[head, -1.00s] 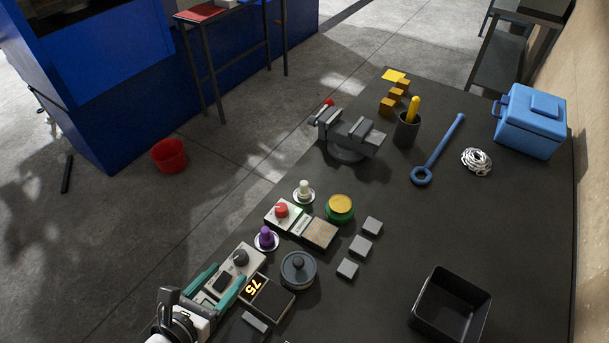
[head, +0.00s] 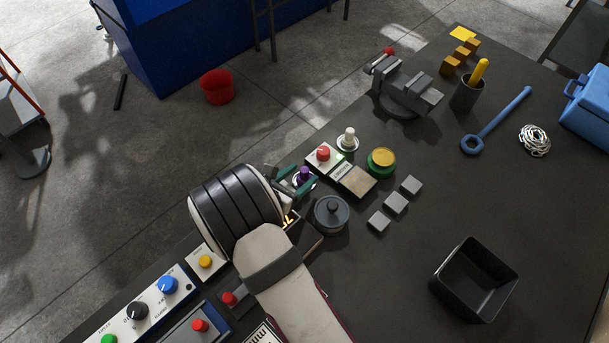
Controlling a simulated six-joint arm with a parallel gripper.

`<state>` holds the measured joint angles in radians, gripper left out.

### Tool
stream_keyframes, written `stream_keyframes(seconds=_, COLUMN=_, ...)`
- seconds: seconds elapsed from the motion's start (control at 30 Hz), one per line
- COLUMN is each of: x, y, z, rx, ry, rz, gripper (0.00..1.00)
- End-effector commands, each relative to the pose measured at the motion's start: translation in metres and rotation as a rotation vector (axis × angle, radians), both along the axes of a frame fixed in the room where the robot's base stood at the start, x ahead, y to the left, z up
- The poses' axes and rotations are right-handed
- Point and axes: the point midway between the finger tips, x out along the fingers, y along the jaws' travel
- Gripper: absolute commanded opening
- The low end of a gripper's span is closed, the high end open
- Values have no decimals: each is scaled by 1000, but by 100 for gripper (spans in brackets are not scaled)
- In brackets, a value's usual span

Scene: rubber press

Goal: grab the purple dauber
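The purple dauber (head: 303,174) stands upright on a pale round base at the left edge of the dark bench. My gripper (head: 299,180) has reached it from the lower left. Its two teal fingers are apart, one on each side of the purple knob, and it looks open. A gap seems to show between the fingers and the knob; contact cannot be made out. The fingers partly hide the dauber's base.
A red-knobbed box (head: 324,154), a white-knobbed piece (head: 347,139) and a grey lidded pot (head: 331,213) stand close to the dauber. A green-and-yellow button (head: 382,160) is farther right. A black bin (head: 474,280) sits at lower right, with clear bench around it.

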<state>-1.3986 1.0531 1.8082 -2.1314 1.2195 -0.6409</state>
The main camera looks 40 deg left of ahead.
Motion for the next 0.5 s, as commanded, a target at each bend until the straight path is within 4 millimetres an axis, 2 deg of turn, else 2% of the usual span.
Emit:
stream_keyframes(seconds=0.03, x=0, y=0, z=0, rx=0, ry=0, rz=0, gripper=51)
stream_keyframes(seconds=0.3, x=0, y=0, z=0, rx=0, ry=0, rz=-1, gripper=2)
stream_keyframes(seconds=0.5, x=0, y=0, z=0, rx=0, ry=0, rz=-1, gripper=0)
